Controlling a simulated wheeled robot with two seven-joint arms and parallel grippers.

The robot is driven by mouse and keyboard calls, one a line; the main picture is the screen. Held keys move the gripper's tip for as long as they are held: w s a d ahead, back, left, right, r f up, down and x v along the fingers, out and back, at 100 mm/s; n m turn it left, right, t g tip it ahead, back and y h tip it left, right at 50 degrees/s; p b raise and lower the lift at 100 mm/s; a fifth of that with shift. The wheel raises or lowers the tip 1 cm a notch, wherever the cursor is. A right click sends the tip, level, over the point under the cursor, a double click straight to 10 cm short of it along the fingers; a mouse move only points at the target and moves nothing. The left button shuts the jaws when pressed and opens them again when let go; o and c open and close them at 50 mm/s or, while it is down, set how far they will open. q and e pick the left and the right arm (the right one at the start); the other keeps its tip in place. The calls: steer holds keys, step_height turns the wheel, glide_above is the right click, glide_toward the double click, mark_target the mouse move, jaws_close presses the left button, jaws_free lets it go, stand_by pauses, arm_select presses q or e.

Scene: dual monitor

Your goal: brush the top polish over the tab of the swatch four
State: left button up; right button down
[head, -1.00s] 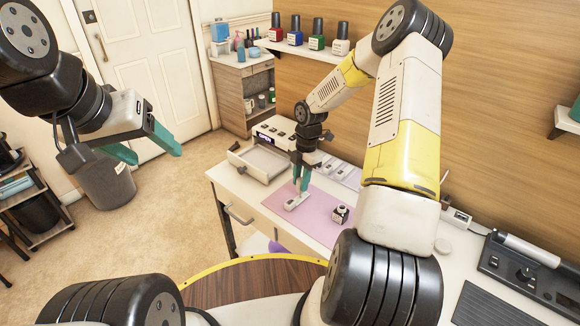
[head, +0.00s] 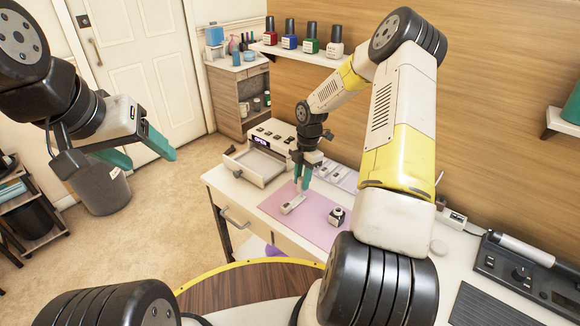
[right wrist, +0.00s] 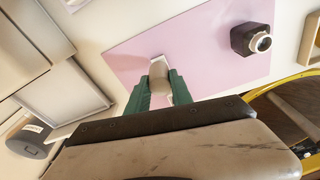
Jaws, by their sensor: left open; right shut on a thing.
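A small white swatch piece (head: 293,204) lies on the pink mat (head: 270,206); it also shows partly in the right wrist view (right wrist: 158,60). Its number cannot be read. My right gripper (head: 302,186) is just above it, shut on a grey-beige cylindrical cap (right wrist: 160,78). Any brush under the cap is hidden. The dark polish bottle (head: 337,216) stands open on the mat to the right of the swatch; its pale neck faces up in the right wrist view (right wrist: 251,40). My left gripper (head: 148,150) is open and empty, off the table at the left.
A white device with an open drawer (head: 258,166) stands at the left of the desk. Pale flat trays (head: 338,174) lie behind the mat. A black console (head: 530,275) is at the right. Several polish bottles stand on the wall shelf (head: 300,51).

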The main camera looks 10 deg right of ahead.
steer(key=shift+d, duration=0.1)
steer(key=shift+r, duration=3)
